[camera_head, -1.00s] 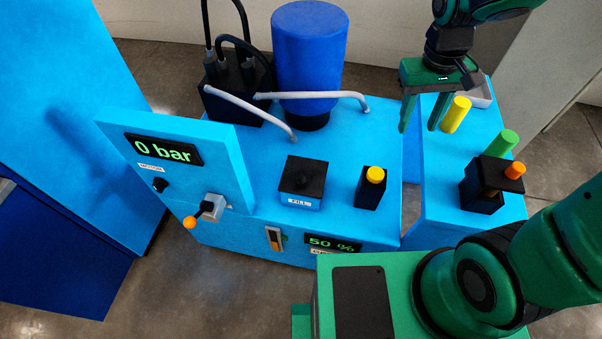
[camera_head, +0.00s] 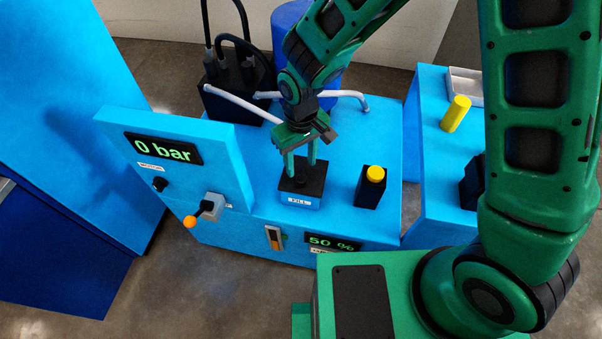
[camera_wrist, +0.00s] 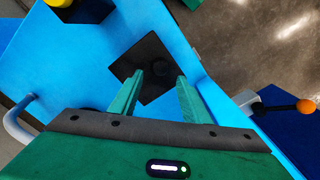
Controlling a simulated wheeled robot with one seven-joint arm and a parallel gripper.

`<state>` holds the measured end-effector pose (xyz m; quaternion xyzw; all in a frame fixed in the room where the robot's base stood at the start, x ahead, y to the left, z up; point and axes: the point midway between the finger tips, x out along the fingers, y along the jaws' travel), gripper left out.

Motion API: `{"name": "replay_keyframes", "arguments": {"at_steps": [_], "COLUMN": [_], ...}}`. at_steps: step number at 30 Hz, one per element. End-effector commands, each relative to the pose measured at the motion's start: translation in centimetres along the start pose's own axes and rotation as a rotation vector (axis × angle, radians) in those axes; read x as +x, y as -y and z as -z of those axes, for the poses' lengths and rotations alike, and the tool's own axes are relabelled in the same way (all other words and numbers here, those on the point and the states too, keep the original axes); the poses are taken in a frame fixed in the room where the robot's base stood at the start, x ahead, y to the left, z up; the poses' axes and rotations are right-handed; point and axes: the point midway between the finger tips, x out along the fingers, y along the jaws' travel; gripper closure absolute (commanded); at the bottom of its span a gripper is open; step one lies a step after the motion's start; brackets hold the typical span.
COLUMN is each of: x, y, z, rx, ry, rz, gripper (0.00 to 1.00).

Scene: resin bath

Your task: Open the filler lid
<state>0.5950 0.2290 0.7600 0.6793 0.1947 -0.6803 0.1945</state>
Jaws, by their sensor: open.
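The filler lid (camera_head: 314,186) is a black square cover with a small black knob on top. It lies closed on a small blue filler box with a white FILL label (camera_head: 299,200), on the blue machine top. In the wrist view the lid (camera_wrist: 152,58) shows just past the fingers, with its knob by the left finger's tip. My gripper (camera_head: 302,174) is open and points down over the lid. In the wrist view the gripper (camera_wrist: 159,80) has empty space between its green fingers. I cannot tell whether the fingertips touch the lid or knob.
A black box with a yellow button (camera_head: 375,174) stands right of the lid. Grey pipes (camera_head: 345,96) and a blue tank (camera_head: 290,22) are behind. A panel reading 0 bar (camera_head: 164,149) rises at left, with an orange-knobbed lever (camera_head: 190,222) on its front.

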Motion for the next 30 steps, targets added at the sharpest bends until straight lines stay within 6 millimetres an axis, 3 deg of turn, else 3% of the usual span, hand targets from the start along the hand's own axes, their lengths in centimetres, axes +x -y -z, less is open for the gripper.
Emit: {"name": "replay_keyframes", "arguments": {"at_steps": [6,12,25,30], "x": [3.8,5.8,6.5,6.5], "y": [0.0,-0.1,-0.1,-0.1], "z": [-0.1,0.0,0.0,0.0], "rx": [0.000,0.001,0.001,0.001], "ry": [0.003,0.001,-0.001,-0.001], "rz": [-0.001,-0.001,0.000,-0.001], "gripper": [0.57,0.57,0.57,0.98]}}
